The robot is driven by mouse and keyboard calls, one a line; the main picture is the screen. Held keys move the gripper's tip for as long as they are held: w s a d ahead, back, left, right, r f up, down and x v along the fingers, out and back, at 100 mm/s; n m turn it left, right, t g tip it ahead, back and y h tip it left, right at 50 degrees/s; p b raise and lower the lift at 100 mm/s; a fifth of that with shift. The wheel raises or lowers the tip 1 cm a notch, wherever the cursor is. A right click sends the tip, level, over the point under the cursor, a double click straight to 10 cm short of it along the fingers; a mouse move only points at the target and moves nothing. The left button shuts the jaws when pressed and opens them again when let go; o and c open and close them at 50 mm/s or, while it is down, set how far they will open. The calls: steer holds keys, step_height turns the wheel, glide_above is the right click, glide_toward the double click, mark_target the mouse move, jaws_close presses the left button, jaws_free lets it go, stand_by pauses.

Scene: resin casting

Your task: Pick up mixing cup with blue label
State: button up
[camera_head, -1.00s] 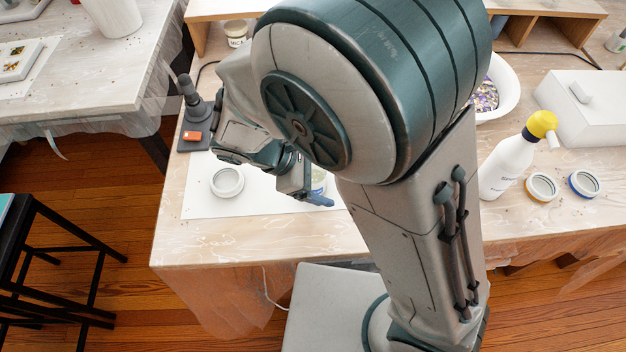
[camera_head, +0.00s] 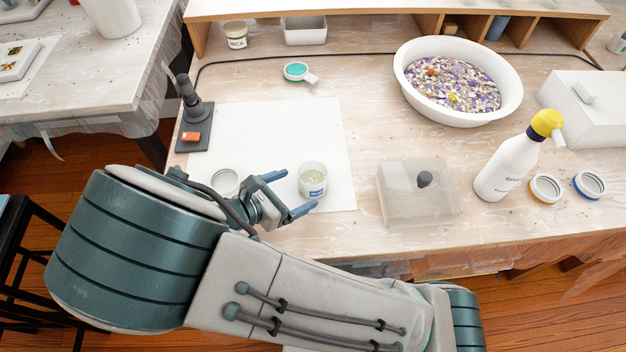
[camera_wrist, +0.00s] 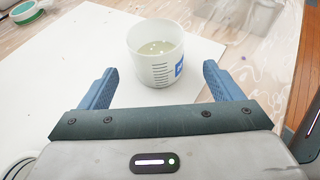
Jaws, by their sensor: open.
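The mixing cup with the blue label (camera_head: 312,180) stands upright on the white sheet, near the sheet's right front part. It holds a pale clear liquid. My gripper (camera_head: 289,194) is open and empty, just left of the cup in the head view, with its fingers pointing at it. In the wrist view, the cup (camera_wrist: 156,55) lies ahead of and between my two open fingers (camera_wrist: 156,88), a little beyond their tips. Its blue label shows at the cup's right side there, and measuring marks face me.
A white-rimmed lid (camera_head: 225,182) lies left of my gripper. A translucent box with a dark knob (camera_head: 420,196) stands right of the cup. The white sheet (camera_head: 290,125) is clear behind the cup. A spray bottle (camera_head: 507,165) and white bowl (camera_head: 410,88) are farther right.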

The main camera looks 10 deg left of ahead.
mark_target(323, 176)
steer(key=x, duration=0.6)
steer(key=shift+w+f, duration=0.1)
steer(key=shift+w, duration=0.3)
steer(key=c, duration=1.1)
